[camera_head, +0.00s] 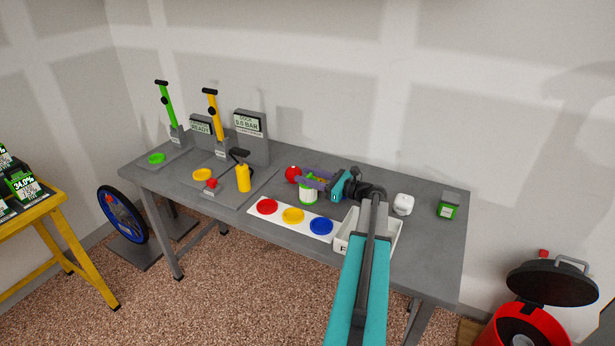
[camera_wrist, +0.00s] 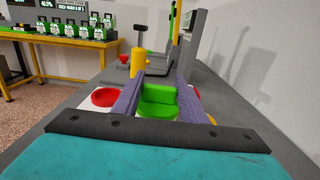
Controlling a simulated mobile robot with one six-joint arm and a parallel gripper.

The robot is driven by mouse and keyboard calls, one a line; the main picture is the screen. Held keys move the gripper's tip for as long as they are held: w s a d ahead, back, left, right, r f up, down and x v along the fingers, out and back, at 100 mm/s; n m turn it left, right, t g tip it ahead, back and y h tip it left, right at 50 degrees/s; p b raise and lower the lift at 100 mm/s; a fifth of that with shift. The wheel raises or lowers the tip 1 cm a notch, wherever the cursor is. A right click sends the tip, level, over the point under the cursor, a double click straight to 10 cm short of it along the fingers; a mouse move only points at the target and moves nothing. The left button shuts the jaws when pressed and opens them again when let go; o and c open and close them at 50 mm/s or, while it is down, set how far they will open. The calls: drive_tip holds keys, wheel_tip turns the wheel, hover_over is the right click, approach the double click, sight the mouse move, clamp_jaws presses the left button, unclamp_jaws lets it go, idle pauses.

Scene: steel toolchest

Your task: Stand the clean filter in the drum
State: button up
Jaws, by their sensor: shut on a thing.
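My gripper (camera_head: 312,181) has purple fingers and is over the middle of the grey bench. It is shut on a green-and-white round piece (camera_head: 308,195), low over the bench; I cannot tell whether this touches the surface. In the wrist view its green body (camera_wrist: 158,104) sits between the two fingers (camera_wrist: 157,84). It may be the clean filter, but no readable label shows. A red drum (camera_head: 490,338) stands on the floor at the lower right, with its black lid (camera_head: 552,284) raised. The drum is cut off by the picture edge, and its inside shows only partly.
A white board (camera_head: 279,225) with red, yellow and blue discs lies in front of the gripper. A white tray (camera_head: 395,240) is partly behind my arm. A red ball (camera_head: 293,174), yellow bottle (camera_head: 243,178), white piece (camera_head: 403,204) and green-dark box (camera_head: 448,206) are also on the bench.

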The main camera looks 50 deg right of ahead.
drive_tip(key=shift+f, duration=0.15)
drive_tip(key=o, duration=1.4)
drive_tip(key=shift+c, duration=0.2)
drive_tip(key=shift+s, duration=0.1)
drive_tip(key=b+v, duration=0.2)
drive_tip(key=v, duration=1)
